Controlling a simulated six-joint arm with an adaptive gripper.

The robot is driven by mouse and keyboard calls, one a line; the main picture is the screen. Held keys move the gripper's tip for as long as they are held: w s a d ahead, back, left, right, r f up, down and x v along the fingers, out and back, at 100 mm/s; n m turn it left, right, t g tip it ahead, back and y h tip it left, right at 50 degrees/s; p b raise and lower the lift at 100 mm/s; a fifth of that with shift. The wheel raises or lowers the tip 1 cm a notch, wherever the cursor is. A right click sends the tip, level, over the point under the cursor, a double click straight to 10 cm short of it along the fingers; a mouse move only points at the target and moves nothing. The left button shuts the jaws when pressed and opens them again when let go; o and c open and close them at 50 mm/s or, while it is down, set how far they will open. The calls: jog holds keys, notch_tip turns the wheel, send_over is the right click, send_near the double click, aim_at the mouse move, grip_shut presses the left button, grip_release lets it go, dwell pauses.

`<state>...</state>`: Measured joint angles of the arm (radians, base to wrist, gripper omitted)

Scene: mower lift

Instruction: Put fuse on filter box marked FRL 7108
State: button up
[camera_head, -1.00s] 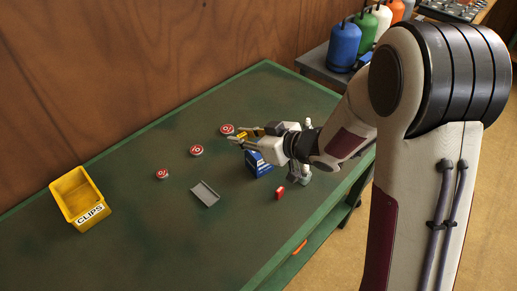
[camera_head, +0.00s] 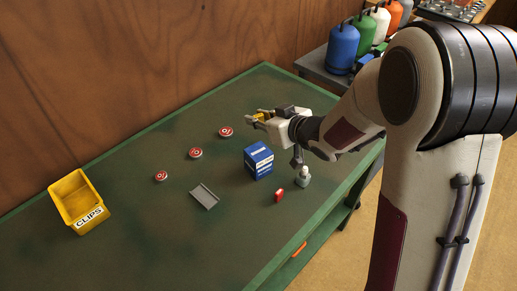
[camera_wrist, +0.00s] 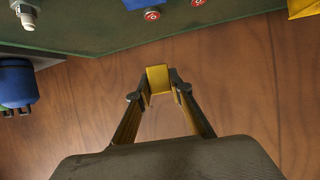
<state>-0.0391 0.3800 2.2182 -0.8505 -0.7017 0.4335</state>
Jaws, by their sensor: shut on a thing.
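My gripper (camera_head: 258,117) is raised above the far right part of the green table. Its fingers, which also show in the wrist view (camera_wrist: 158,88), are closed on a small yellow block (camera_wrist: 157,77). The block looks like the fuse, but I cannot read any mark on it. A blue box with white printing (camera_head: 258,160) stands upright on the table, below and in front of my gripper. It looks like a filter box; its marking is too small to read. A blue edge (camera_wrist: 136,4) shows at the top of the wrist view.
Several red-topped round tins (camera_head: 195,153) lie in a row. A grey tray (camera_head: 204,196), a red item (camera_head: 279,196) and a white bottle (camera_head: 303,178) stand near the box. A yellow CLIPS bin (camera_head: 80,202) is at left. Gas canisters (camera_head: 343,48) stand behind.

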send_over(261, 152)
jog(key=shift+w+a+f, duration=0.15)
jog(key=shift+a+f, duration=0.05)
jog(key=shift+f, duration=1.25)
jog(key=shift+w+a+f, duration=0.1)
jog(key=shift+a+f, duration=0.05)
jog(key=shift+f, duration=1.3)
jog(key=shift+f, duration=2.1)
jog(key=shift+f, duration=0.1)
jog(key=o, duration=0.7)
jog(key=shift+s+d+r, duration=0.3)
jog(key=shift+s+r, duration=0.05)
jog(key=shift+r, duration=0.05)
jog(key=shift+v, duration=5.5)
